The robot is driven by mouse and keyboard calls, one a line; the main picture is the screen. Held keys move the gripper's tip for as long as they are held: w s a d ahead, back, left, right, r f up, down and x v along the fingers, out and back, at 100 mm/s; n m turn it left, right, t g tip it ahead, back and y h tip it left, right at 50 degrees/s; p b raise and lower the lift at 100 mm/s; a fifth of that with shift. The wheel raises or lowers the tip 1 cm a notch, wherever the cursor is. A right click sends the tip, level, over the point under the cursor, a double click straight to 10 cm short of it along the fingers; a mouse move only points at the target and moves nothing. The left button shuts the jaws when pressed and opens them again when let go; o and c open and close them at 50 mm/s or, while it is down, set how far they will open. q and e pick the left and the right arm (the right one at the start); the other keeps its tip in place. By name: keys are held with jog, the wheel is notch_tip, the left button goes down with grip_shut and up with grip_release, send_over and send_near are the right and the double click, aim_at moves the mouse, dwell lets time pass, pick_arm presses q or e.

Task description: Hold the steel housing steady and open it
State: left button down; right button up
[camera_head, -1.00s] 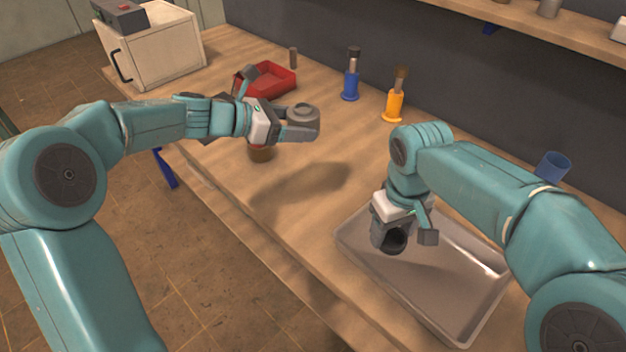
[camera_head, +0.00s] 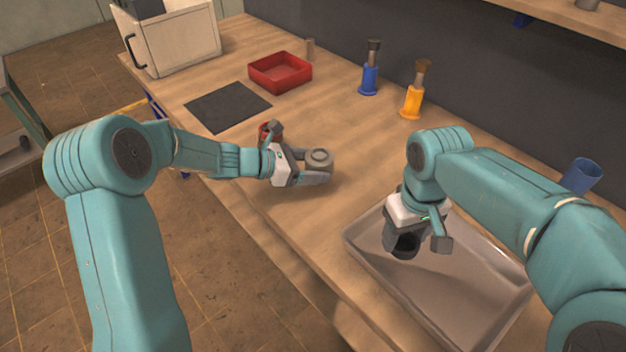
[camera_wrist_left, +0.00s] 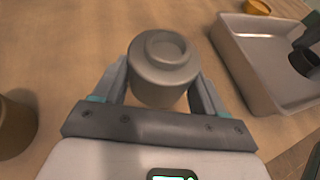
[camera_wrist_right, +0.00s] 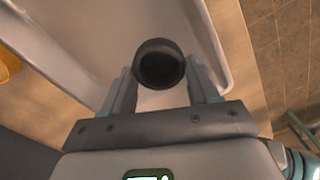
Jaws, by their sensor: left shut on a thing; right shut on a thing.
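My left gripper (camera_head: 316,172) is shut on a grey stepped metal cylinder (camera_head: 319,157) with a round raised top, low over the bench. The cylinder is upright between the fingers in the left wrist view (camera_wrist_left: 163,68); I cannot tell whether it touches the bench. My right gripper (camera_head: 408,238) is shut on a dark, hollow cylinder (camera_head: 404,247) over the tray. Its round open end faces the right wrist camera (camera_wrist_right: 160,64). The two cylinders are apart. I cannot tell for certain which is the steel housing and which a part of it.
A shallow metal tray (camera_head: 362,262) lies under the right gripper. The bench centre is clear.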

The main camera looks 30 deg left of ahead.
aim_at(313, 187)
pick_arm(q)
notch_tip(313, 187, down, 3)
jog(key=shift+s+d+f, duration=0.1)
jog(key=shift+f, duration=0.1)
jog(key=shift+w+f+b, duration=0.2)
jog(key=shift+f+b, duration=0.1)
jog(key=shift+f, duration=0.25)
jog(key=shift+s+r, duration=0.1)
jog(key=shift+r, duration=0.05)
jog(key=shift+c, duration=2.4)
grip_release()
jog(key=shift+f, duration=0.3)
jog(key=o, duration=0.4)
jog(key=shift+o, duration=0.2)
jog(key=shift+r, duration=0.1)
